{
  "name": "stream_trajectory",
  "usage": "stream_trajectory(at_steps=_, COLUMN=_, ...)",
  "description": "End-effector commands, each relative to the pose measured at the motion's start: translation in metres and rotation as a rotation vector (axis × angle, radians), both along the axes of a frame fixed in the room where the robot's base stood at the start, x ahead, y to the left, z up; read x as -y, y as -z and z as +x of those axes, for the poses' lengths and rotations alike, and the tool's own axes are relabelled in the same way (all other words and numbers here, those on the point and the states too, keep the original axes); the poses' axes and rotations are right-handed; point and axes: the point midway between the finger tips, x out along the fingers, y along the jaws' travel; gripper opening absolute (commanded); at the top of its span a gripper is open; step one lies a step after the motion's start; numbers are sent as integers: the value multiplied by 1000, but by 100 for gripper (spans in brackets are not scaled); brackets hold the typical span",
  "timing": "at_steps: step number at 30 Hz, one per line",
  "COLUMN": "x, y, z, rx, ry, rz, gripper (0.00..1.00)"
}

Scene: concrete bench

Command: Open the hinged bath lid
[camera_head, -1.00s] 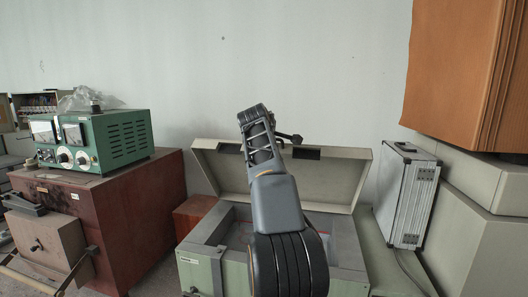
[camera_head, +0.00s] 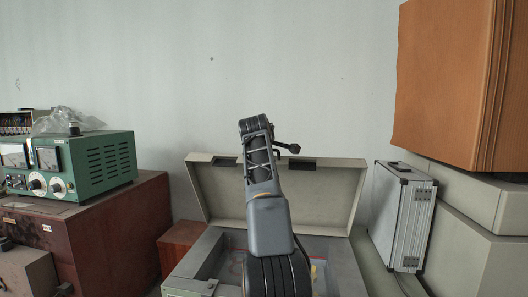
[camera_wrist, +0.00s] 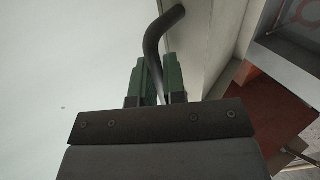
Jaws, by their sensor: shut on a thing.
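The bath lid (camera_head: 310,192) stands raised at the back of the bath box (camera_head: 345,262), its pale inner side facing me, near the wall. In the wrist view my gripper (camera_wrist: 155,66) has its two green fingers close around a dark bent handle (camera_wrist: 154,40), which is fixed to the lid's pale edge (camera_wrist: 195,35). In the head view my arm covers the middle of the lid and box, and the fingers are hidden there. The box's open top shows on both sides of my arm.
A green meter instrument (camera_head: 85,165) sits on a red-brown cabinet (camera_head: 105,232) at left. A silver case (camera_head: 402,215) stands close to the lid's right side. A large orange-brown box (camera_head: 450,75) rests above pale boxes at right. Bare wall lies behind.

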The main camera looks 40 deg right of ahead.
Motion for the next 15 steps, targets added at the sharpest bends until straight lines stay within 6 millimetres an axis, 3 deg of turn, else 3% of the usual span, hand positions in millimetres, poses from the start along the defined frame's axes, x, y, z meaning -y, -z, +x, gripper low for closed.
stream_trajectory(at_steps=8, x=1, y=1, z=0, rx=-4, ry=0, rz=0, gripper=35)
stream_trajectory(at_steps=15, x=0, y=0, z=0, rx=-1, ry=0, rz=-1, gripper=36)
